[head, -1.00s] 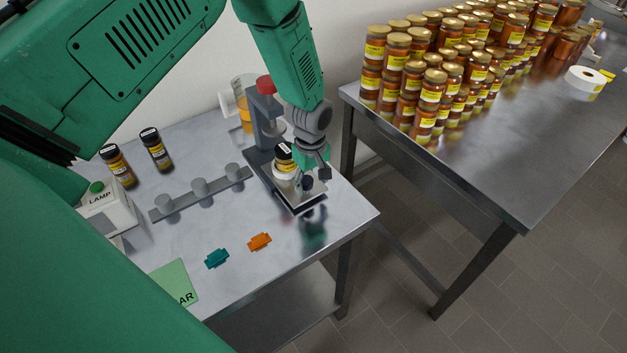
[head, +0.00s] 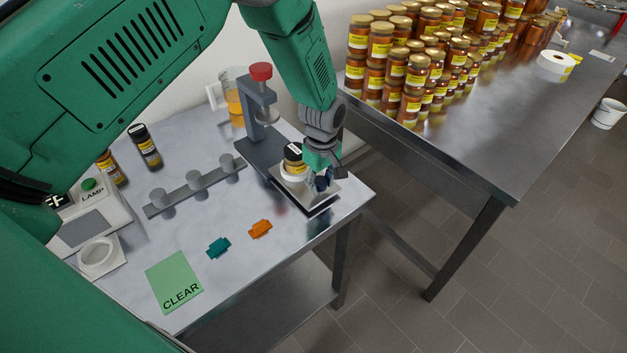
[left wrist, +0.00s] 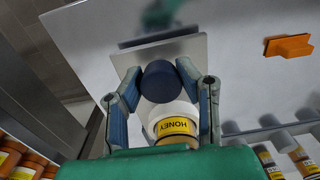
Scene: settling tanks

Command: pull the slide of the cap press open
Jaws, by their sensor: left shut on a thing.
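The cap press (head: 259,101) is a dark grey frame with a red knob (head: 260,72) on top, on the metal table. Its slide (head: 318,197), a light plate, sticks out in front of the frame. A honey jar (head: 293,152) with a dark cap stands upright in a white holder (head: 294,173) on the slide, clear of the press frame. My left gripper (head: 328,178) is shut on the slide's dark blue handle (left wrist: 160,82), which shows between its two fingers in the left wrist view. My right gripper is out of view.
A rail with grey posts (head: 195,183), an orange piece (head: 260,229), a teal piece (head: 219,247) and a green CLEAR card (head: 174,281) lie on the table. A lamp box (head: 90,210) stands left. A second table (head: 470,120) holds many honey jars.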

